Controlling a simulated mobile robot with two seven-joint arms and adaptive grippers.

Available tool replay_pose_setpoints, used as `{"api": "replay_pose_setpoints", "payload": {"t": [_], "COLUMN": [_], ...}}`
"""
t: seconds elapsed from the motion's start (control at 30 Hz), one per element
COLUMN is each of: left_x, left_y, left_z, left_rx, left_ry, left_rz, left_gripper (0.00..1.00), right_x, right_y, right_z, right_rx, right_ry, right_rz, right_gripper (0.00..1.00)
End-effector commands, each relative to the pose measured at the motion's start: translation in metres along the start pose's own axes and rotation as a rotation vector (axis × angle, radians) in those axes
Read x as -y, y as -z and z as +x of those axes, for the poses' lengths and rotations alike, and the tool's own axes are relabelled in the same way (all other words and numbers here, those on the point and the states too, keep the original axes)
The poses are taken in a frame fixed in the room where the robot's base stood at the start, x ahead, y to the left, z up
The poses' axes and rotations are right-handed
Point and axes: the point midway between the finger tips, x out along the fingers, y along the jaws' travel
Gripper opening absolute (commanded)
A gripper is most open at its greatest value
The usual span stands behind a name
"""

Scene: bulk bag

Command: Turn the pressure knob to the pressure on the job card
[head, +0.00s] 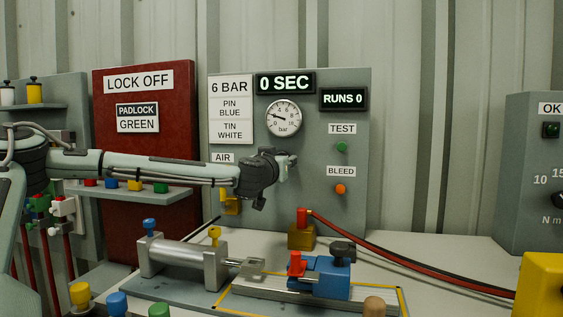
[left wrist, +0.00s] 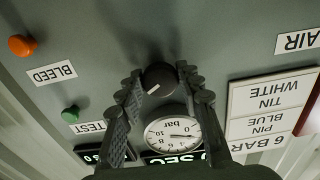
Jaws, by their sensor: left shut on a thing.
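The job card (head: 231,108) on the grey panel reads 6 BAR, PIN BLUE, TIN WHITE. The round pressure gauge (head: 284,118) has its needle pointing left and slightly up, near 2 bar. It also shows upside down in the left wrist view (left wrist: 172,134). The dark pressure knob (left wrist: 158,77), with a white mark, sits beside the gauge. My left gripper (head: 286,163) reaches the panel just below the gauge and hides the knob in the head view. In the left wrist view its fingers are shut on the knob, one on each side. My right gripper is not in view.
The green TEST button (head: 342,147) and orange BLEED button (head: 341,189) are right of my gripper. A red lock-off board (head: 150,150) stands left, behind my arm. Below, a grey cylinder (head: 183,262) and a blue block (head: 325,275) occupy the bench.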

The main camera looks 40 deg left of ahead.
Motion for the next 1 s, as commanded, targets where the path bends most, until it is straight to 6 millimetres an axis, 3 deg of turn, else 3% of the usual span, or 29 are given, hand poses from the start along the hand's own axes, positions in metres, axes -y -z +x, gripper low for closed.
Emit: {"api": "replay_pose_setpoints", "payload": {"t": [0.47, 0.7, 1.0], "left_x": [0.000, 0.001, 0.001], "left_y": [-0.002, -0.002, -0.001], "left_z": [0.000, 0.000, 0.000], "left_rx": [0.000, 0.000, 0.001], "left_ry": [-0.001, 0.000, 0.000], "left_rz": [0.098, 0.287, 0.573], "left_gripper": [0.06, 0.06, 0.06], "right_x": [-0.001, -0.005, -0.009], "right_y": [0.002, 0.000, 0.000], "right_z": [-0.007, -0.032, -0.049], "right_rx": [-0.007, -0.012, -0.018], "right_ry": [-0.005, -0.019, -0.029], "right_rz": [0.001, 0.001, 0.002], "right_gripper": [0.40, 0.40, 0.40]}}
